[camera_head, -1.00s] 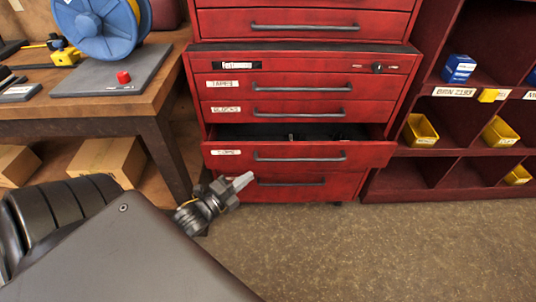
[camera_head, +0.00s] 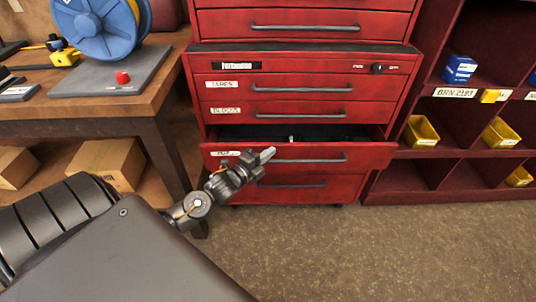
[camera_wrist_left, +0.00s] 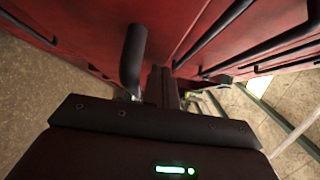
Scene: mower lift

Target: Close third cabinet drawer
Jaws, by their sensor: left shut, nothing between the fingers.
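The red cabinet (camera_head: 300,75) stands in the middle of the head view. Its third labelled drawer (camera_head: 370,155), below the "BLOCKS" drawer, is pulled partly out, and its dark inside shows above the front. A grey bar handle (camera_head: 310,160) runs across the drawer front. My left gripper (camera_head: 268,154) is shut and empty, its tips in front of the left part of that drawer front near the handle's left end. I cannot tell if it touches. In the left wrist view the shut fingers (camera_wrist_left: 161,85) are close to a red front and a dark handle (camera_wrist_left: 133,60). My right gripper is not in view.
A wooden workbench (camera_head: 165,95) with a blue reel (camera_head: 95,25) stands at the left, cardboard boxes (camera_head: 108,160) beneath it. A dark red shelf (camera_head: 400,175) with yellow bins (camera_head: 421,131) stands at the right. The floor (camera_head: 400,250) in front is clear.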

